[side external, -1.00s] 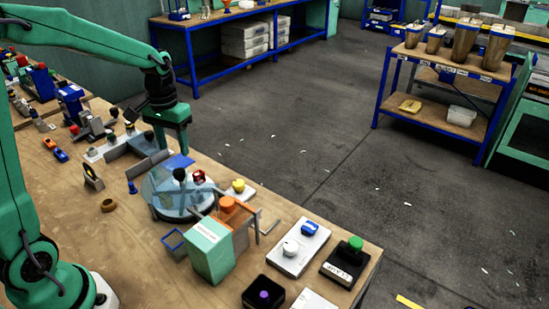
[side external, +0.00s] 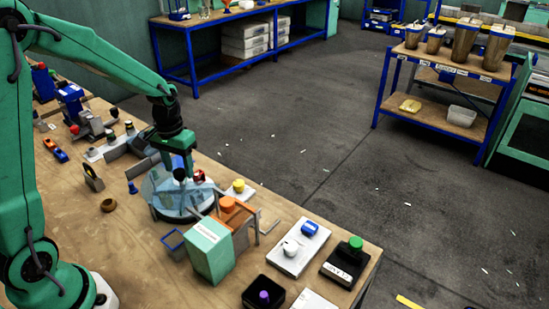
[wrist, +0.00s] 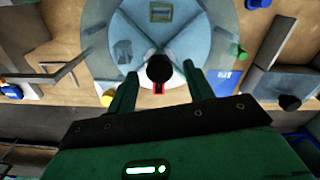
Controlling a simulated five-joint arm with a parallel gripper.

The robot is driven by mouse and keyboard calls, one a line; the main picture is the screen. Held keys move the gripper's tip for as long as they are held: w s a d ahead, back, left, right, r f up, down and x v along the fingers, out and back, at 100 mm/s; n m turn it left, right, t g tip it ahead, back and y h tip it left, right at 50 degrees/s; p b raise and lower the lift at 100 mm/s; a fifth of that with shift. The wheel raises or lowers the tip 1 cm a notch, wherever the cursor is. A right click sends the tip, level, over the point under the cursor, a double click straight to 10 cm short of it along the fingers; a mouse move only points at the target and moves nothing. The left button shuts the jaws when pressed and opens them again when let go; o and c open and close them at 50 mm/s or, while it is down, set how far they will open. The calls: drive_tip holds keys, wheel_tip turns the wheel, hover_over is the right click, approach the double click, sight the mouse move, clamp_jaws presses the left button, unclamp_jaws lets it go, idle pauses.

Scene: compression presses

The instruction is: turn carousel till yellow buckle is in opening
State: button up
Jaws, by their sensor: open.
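The carousel (side external: 160,205) is a round, bluish see-through drum on the bench with a black knob (side external: 180,175) on top. In the wrist view the disc (wrist: 110,40) fills the top, with the black knob (wrist: 158,68) at its middle and dividers running outward. A small yellowish piece (wrist: 160,15) shows through the cover at the upper part, apparently the yellow buckle. A red piece (wrist: 158,88) lies below the knob over a white patch, apparently the opening; the red piece (side external: 199,176) also shows from the side. My gripper (wrist: 159,72) is open, its fingers on either side of the knob.
A yellow button on a white plate (side external: 239,186) stands right of the carousel. A mint box (side external: 208,252) with an orange-topped unit (side external: 229,204) stands in front. Blue and green buttons on plates are at the bench's right end. A grey block (wrist: 288,85) stands beside the disc.

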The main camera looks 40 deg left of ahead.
drive_tip(key=shift+f, duration=0.35)
drive_tip(key=shift+c, duration=0.2)
clamp_jaws()
